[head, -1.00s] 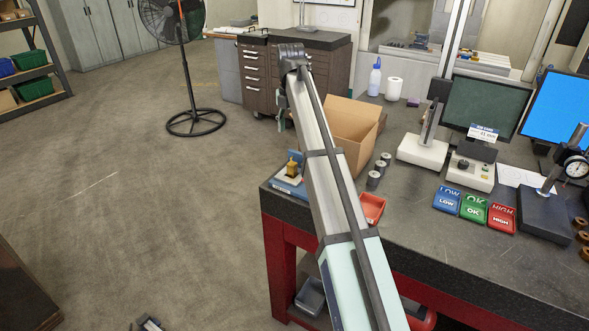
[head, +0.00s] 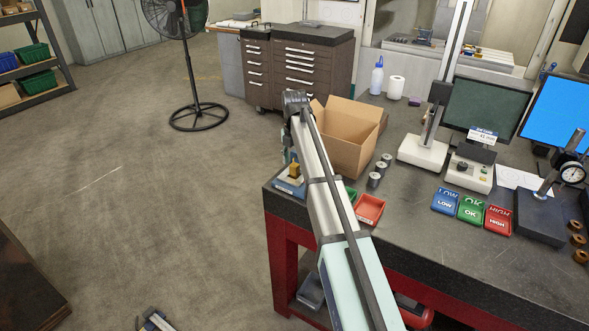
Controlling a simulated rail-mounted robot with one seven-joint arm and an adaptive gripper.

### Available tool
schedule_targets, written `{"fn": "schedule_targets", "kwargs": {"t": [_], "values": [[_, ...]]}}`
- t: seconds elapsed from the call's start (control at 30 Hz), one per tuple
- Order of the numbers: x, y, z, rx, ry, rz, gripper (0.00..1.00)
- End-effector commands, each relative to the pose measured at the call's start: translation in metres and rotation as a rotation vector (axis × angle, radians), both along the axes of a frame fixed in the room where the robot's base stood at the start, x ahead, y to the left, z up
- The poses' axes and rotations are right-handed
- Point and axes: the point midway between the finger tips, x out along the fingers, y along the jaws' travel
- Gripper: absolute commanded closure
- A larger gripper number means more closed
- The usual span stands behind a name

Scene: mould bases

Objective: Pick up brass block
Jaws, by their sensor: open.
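A small brass-coloured block (head: 295,171) sits on a blue base (head: 289,187) at the near left corner of the dark bench top, close to the left side of my arm. It looks like the brass block, but it is small and partly covered. My arm runs up from the bottom of the head view to a dark joint left of the cardboard box. My gripper cannot be made out; the part of the arm beyond that joint is hidden behind the nearer links.
The bench (head: 440,262) also holds an open cardboard box (head: 352,140), a red tray (head: 369,209), grey cylinders (head: 375,179), a white-based gauge stand (head: 423,153), and LOW (head: 446,201), OK (head: 471,209) and HIGH (head: 498,220) trays. Open floor (head: 130,210) lies left.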

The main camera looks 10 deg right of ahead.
Motion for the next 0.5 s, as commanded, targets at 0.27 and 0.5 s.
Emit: {"fn": "schedule_targets", "kwargs": {"t": [0.27,0.5], "values": [[0.0,-0.001,-0.026,0.0,0.001,0.0,0.42],[0.0,-0.001,-0.028,0.0,0.0,0.0,0.52]]}}
